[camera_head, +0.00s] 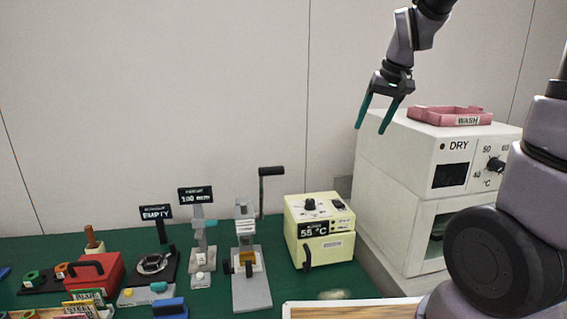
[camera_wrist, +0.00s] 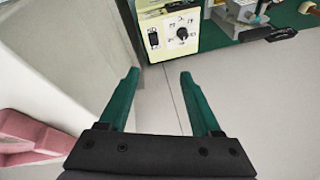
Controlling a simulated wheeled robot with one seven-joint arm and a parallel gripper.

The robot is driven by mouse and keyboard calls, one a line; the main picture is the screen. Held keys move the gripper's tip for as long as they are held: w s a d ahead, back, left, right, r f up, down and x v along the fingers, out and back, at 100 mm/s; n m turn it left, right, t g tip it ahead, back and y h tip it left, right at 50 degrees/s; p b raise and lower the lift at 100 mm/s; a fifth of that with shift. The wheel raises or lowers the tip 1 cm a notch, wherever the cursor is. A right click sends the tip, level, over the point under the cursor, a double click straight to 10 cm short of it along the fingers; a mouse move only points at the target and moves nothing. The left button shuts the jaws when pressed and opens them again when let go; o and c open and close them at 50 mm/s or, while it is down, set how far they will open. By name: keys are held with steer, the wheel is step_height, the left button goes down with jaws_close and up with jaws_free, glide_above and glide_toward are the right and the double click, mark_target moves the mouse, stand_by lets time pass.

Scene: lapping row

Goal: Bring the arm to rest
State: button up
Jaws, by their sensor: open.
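My gripper (camera_head: 378,115) hangs in the air at the upper right of the head view, in front of the wall and left of the pink WASH tray. Its two green fingers point down and stand apart with nothing between them. In the wrist view my gripper (camera_wrist: 158,78) is also open and empty. My arm comes down from the top edge of the head view.
The white DRY oven (camera_head: 408,165) bears the pink WASH tray (camera_head: 440,115), close to my gripper. A cream 55 °C box (camera_head: 337,218), a grey press (camera_head: 252,285) and several small devices stand on the green bench (camera_head: 215,299). The air left of my gripper is clear.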

steer(key=s+d+r+m+t, duration=0.1)
steer(key=s+r, duration=0.2)
steer(key=s, duration=0.5)
steer(key=s+d+r+m+t, duration=0.1)
steer(key=s+r+m+t, duration=0.1)
steer(key=s, duration=0.6)
steer(key=shift+s+r, duration=0.15)
steer(key=shift+r, duration=0.65)
